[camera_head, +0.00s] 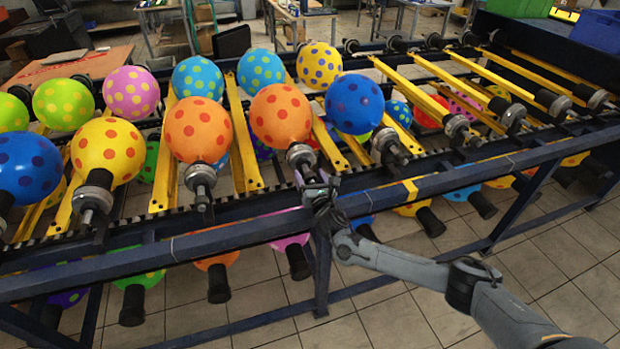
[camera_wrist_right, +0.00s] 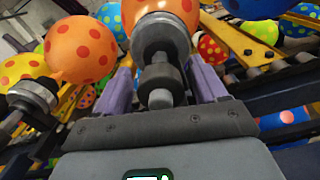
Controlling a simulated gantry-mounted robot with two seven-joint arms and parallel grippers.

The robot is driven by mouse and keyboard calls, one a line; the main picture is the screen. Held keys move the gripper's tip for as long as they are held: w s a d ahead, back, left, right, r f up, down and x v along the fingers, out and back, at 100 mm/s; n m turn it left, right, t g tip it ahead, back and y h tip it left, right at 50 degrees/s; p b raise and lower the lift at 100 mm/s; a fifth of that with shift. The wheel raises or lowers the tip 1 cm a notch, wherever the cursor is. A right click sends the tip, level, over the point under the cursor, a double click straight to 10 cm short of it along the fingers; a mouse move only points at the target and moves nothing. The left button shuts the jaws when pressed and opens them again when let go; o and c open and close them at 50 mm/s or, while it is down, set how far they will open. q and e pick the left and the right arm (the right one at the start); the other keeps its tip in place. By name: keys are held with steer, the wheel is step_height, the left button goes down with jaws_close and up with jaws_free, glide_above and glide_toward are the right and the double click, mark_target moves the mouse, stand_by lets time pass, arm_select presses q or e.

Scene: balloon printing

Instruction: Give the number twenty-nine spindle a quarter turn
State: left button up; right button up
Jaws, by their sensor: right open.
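An orange balloon with red dots (camera_head: 281,115) sits on a dark and silver spindle (camera_head: 300,157) on the near side of the rack. No number can be read on any spindle. My right gripper (camera_head: 316,186) is at the near end of this spindle. In the right wrist view the spindle (camera_wrist_right: 160,77) points back between the two purple-grey fingers of the gripper (camera_wrist_right: 160,90). The fingers stand apart on either side of it, with a gap showing on each side. My left gripper is not in view.
A dark blue rail (camera_head: 232,233) runs in front of the spindles, below my right gripper. A neighbouring spindle with another orange balloon (camera_head: 198,131) is to the left, and one with a blue balloon (camera_head: 354,104) to the right. Yellow bars (camera_head: 450,76) further right carry no balloons.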

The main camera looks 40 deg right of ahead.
steer(key=c, duration=1)
